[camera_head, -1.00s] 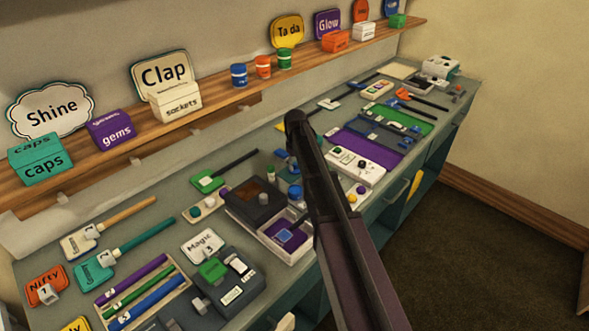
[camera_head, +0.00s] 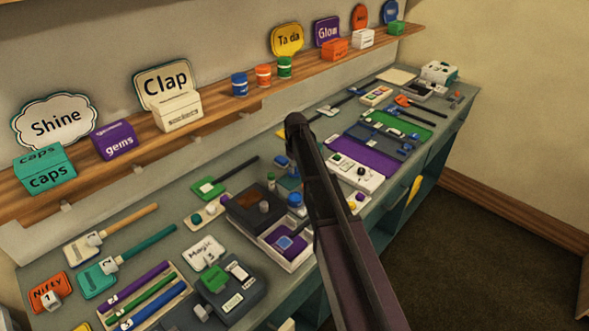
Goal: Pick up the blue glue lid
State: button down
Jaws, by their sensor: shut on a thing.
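My dark arm rises from the bottom right to a rounded joint above the bench. My gripper's fingers do not show; the arm hides them, so what they hold cannot be seen. A small blue piece (camera_head: 281,161) shows at the arm's left edge; I cannot tell whether it is the glue lid or whether it is held. A small jar with a blue lid (camera_head: 295,198) stands on the bench just left of the arm, beside a dark box. I cannot tell if this is the glue.
The bench (camera_head: 150,270) is crowded with paddles, a tray of coloured tubes (camera_head: 147,296), a dark box (camera_head: 255,208) and a purple mat (camera_head: 367,150). A wooden shelf (camera_head: 225,118) with boxes and signs runs behind. Free floor (camera_head: 480,250) lies right.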

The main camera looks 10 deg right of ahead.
aim_at(296, 168)
jog(key=shift+r+p, duration=3.7)
jog(key=shift+r, duration=0.3)
jog(key=shift+s, duration=0.1)
